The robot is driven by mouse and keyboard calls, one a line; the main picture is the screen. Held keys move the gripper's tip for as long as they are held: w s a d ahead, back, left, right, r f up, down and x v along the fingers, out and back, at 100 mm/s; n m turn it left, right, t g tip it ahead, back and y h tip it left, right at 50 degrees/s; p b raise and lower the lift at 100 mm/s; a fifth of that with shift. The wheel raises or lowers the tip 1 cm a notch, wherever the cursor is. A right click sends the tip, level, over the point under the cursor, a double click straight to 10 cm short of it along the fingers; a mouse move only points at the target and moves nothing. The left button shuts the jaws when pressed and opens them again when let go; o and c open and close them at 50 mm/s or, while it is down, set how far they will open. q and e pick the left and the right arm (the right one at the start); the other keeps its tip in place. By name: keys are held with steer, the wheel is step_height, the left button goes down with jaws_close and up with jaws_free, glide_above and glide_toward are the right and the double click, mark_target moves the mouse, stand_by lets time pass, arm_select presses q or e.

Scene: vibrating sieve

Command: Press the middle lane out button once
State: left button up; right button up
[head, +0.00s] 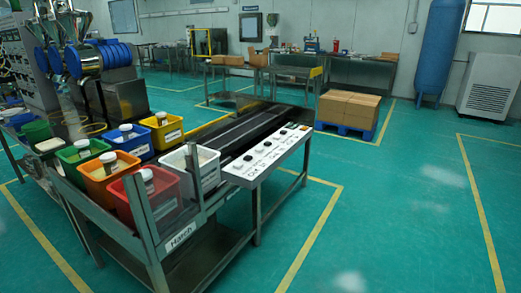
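A white control panel (243,171) slopes along the right end of the conveyor table. It carries a row of small dark buttons or knobs (248,158) with black lettering beside them. The lettering is too small to read surely, so I cannot tell which one is the middle lane out button. Dark conveyor lanes (240,128) run behind the panel. Neither of my grippers is in view, and nothing touches the panel.
Boxes (348,108) sit on a blue pallet behind. The green floor right of the table is clear.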

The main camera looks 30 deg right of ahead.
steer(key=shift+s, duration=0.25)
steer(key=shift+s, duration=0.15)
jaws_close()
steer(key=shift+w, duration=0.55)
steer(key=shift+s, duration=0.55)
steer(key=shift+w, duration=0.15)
